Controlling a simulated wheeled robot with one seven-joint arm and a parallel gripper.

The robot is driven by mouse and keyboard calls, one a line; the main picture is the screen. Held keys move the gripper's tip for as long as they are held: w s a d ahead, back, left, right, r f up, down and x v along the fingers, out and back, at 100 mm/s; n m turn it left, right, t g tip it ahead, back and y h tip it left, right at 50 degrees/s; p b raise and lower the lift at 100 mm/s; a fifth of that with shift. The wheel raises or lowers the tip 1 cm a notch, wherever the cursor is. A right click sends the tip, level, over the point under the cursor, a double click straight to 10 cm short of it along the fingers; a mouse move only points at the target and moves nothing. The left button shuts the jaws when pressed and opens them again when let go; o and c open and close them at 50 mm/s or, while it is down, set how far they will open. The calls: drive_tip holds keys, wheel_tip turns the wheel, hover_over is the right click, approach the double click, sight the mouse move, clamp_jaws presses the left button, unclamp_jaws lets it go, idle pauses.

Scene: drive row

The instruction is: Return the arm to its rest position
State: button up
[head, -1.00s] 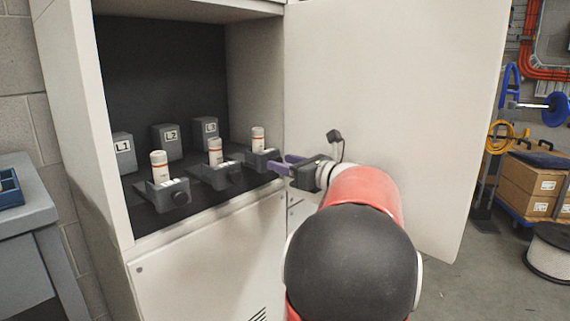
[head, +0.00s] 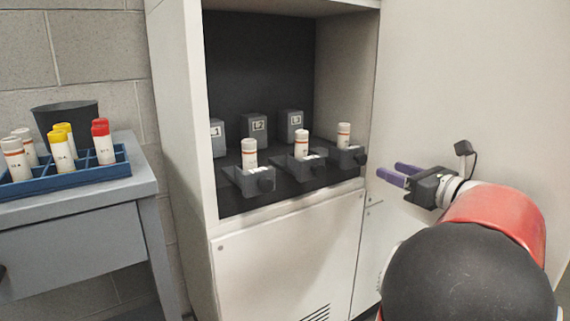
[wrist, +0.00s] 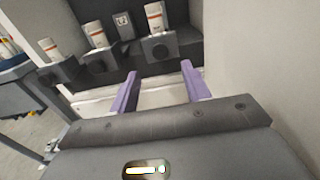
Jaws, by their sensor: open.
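My gripper (head: 398,176) is at the right of the head view, outside the cabinet and in front of its open door. Its two purple fingers are apart with nothing between them, as the wrist view (wrist: 160,88) also shows. My red and black arm fills the lower right of the head view. In the cabinet (head: 262,215), three white cartridges with red-orange bands stand upright in dark grey holders: a left one (head: 249,154), a middle one (head: 301,144) and a right one (head: 344,135). My gripper is apart from all of them.
The open cabinet door (head: 450,80) stands behind my gripper. At the left, a grey bench (head: 100,197) bears a blue rack (head: 65,183) with white, yellow-capped and red-capped tubes. A dark bin (head: 68,117) stands behind the rack. Labelled grey blocks (head: 255,126) line the cabinet's back.

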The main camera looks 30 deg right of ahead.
drive_tip(key=w+a+f+n+g+y+p, duration=0.15)
drive_tip(key=a+f+n+g, duration=0.25)
drive_tip(key=a+n, duration=0.55)
drive_tip(key=w+a+f+n+g+y, duration=0.1)
drive_tip(key=a+f+n+g+y, duration=0.25)
drive_tip(key=a, duration=1.05)
drive_tip(key=s+a+f+n+g+h+p, duration=0.1)
drive_tip(key=s+a+f+n+g+h, duration=0.1)
drive_tip(key=s+a+n, duration=0.4)
drive_tip(key=s+a+f+n+g+h+p, duration=0.1)
drive_tip(key=s+a+f+n+g+h, duration=0.2)
drive_tip(key=n, duration=1.3)
drive_tip(key=shift+s+a+f+h, duration=0.6)
drive_tip(key=shift+s+a+f, duration=1)
drive_tip(key=shift+s+f, duration=0.15)
drive_tip(key=shift+r, duration=0.1)
